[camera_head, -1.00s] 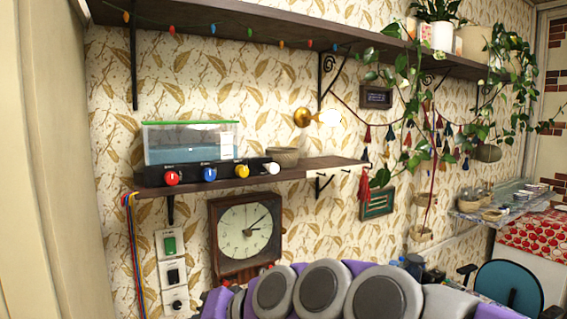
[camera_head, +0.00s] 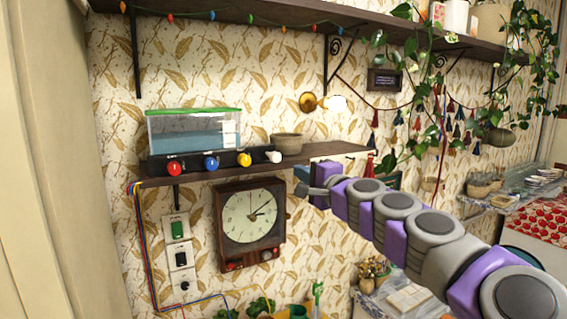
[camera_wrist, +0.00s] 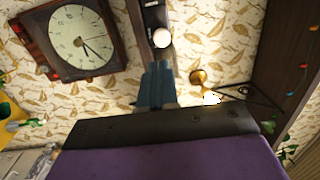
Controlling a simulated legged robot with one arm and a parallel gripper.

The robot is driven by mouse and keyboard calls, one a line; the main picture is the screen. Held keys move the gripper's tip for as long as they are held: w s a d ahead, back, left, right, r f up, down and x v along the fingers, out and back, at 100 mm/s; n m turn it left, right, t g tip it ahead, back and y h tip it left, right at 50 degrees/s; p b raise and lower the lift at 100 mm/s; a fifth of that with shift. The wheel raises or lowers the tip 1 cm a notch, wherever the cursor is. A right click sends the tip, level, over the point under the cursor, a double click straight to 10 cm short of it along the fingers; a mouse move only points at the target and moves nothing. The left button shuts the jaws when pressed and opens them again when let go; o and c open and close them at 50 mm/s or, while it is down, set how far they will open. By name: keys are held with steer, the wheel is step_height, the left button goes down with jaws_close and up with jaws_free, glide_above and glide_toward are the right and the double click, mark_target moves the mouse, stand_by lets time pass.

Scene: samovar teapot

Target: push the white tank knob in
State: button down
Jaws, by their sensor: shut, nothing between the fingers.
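The white tank knob (camera_head: 274,157) is the rightmost in a row on a black strip under the glass tank (camera_head: 195,131), on the lower shelf. Its round end (camera_wrist: 162,39) shows in the wrist view, just beyond my fingertips, with a gap between them in the picture. My gripper (camera_head: 300,189) is shut and empty. In the head view it is below and right of the white knob, lower than the shelf edge. The fingers (camera_wrist: 158,66) point up the picture toward the knob in the wrist view.
Red (camera_head: 173,168), blue (camera_head: 211,163) and yellow (camera_head: 243,159) knobs sit left of the white one. A wall clock (camera_head: 250,222) hangs below, and a lit lamp (camera_head: 333,103) is above right.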

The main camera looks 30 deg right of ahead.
glide_toward(279, 159)
steer(key=w, duration=0.4)
steer(key=w+a, duration=0.1)
steer(key=w, duration=0.1)
steer(key=shift+w+a+r, duration=0.15)
steer(key=shift+w+r, duration=0.05)
steer(key=shift+w, duration=0.1)
steer(key=shift+w+d, duration=0.1)
steer(key=shift+d, duration=0.35)
steer(key=shift+w+a+f+p, duration=0.1)
steer(key=shift+w+a+p, duration=0.05)
steer(key=shift+w, duration=0.45)
steer(key=shift+w+a+p, duration=0.15)
steer(key=shift+w, duration=0.6)
steer(key=shift+s+r, duration=0.1)
steer(key=shift+r, duration=0.2)
steer(key=shift+f, duration=0.1)
